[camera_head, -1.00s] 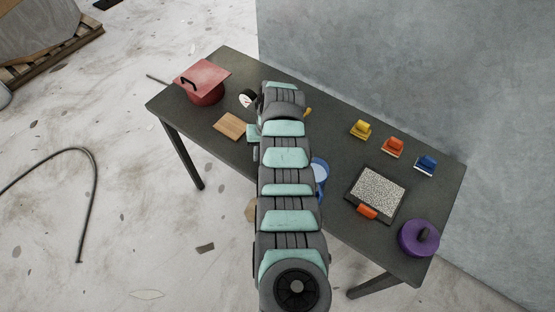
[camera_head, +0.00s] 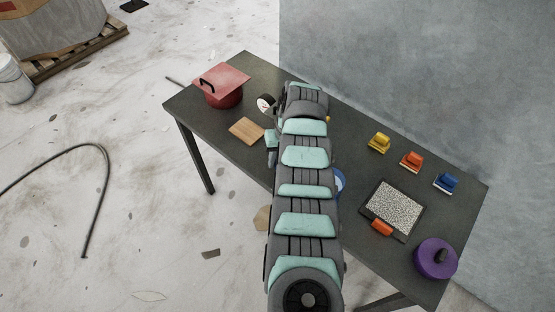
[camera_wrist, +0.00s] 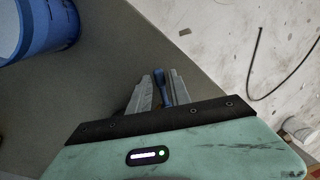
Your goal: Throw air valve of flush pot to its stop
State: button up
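In the wrist view my gripper (camera_wrist: 160,88) shows two grey fingers over the dark table. A slim blue handle-like piece (camera_wrist: 163,88) stands between them, closer to the right finger. I cannot tell whether the fingers touch it or whether it is the air valve's lever. A white dial gauge (camera_head: 265,103) shows just left of the arm. A small yellow bit (camera_head: 327,119) shows at its right edge. I cannot make out the flush pot's body or the valve's position for sure.
On the table (camera_head: 345,128) are a red lidded pot (camera_head: 222,92), a wooden board (camera_head: 247,130), a partly hidden blue container (camera_wrist: 45,25), yellow (camera_head: 379,142), orange (camera_head: 411,161) and blue (camera_head: 446,183) blocks, a speckled panel (camera_head: 393,205) and a purple round item (camera_head: 434,260). A wall stands behind.

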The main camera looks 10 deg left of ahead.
jog(key=shift+o, duration=1.1)
notch_tip(320, 180, up, 11)
jog(key=d+p, duration=0.1)
jog(key=d, duration=0.1)
jog(key=shift+w+f, duration=0.2)
jog(key=shift+w, duration=0.15)
